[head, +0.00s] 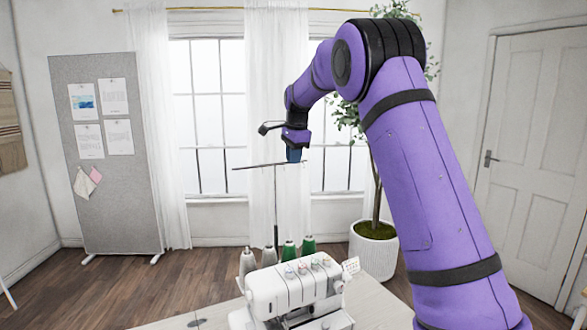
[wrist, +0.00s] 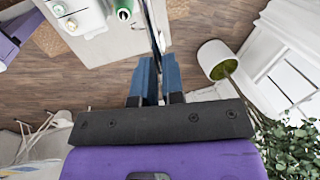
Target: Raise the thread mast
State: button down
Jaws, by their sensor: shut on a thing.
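The thread mast (head: 276,210) is a thin dark upright pole behind the white sewing machine (head: 290,288). Its thin dark crossbar (head: 255,166) sits at the top, well above the thread cones. My gripper (head: 294,157) comes down from above, with its blue fingers shut on the crossbar right of the pole. In the wrist view, my gripper's fingers (wrist: 157,64) are close together, with the dark bar (wrist: 154,28) running away from between them. The exact grip point is hidden by the fingers.
Two grey thread cones (head: 247,263) and two green ones (head: 289,250) stand behind the machine on the pale table (head: 373,303). A potted plant (head: 373,245) stands behind at right. A grey pinboard (head: 105,200) is at left. The air around the crossbar looks clear.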

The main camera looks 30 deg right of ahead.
jog(key=shift+r, duration=0.35)
jog(key=c, duration=1.2)
grip_release()
jog(key=shift+r, duration=0.1)
jog(key=shift+f, duration=0.2)
jog(key=shift+r, duration=0.15)
jog(key=r, duration=0.3)
jog(key=s+r, duration=0.1)
jog(key=r, duration=0.3)
jog(key=s+r, duration=0.1)
jog(key=r, duration=0.2)
jog(key=shift+r, duration=0.15)
jog(key=shift+s, duration=0.1)
